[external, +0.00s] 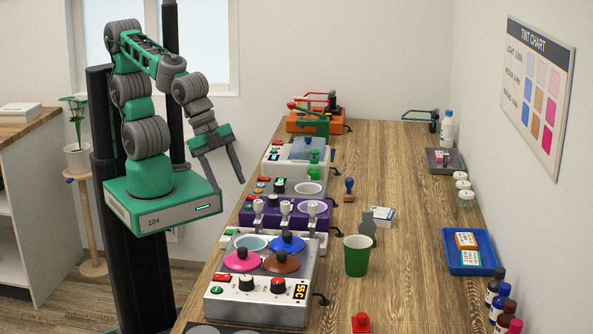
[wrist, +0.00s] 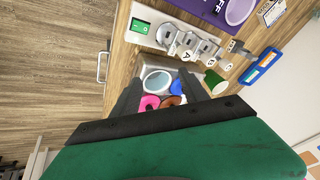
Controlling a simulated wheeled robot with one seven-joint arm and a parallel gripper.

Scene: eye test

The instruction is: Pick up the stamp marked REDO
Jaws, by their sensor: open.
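A stamp with a blue knob and a brown base (external: 349,188) stands upright on the wooden counter. A red knobbed piece (external: 361,324), perhaps another stamp, is at the bottom edge of the external view, partly cut off. My gripper (external: 230,187) is open and empty, pointing down at the counter's left side, well left of the blue-knobbed stamp. In the wrist view its fingers (wrist: 160,80) frame the pot machine, with no stamp between them.
A silver machine with coloured pots (external: 262,307) and a purple machine (external: 332,215) line the counter's left side. A green cup (external: 357,255), a white label box (external: 382,215) and a blue tray (external: 482,268) stand to the right. Bare wood lies between cup and tray.

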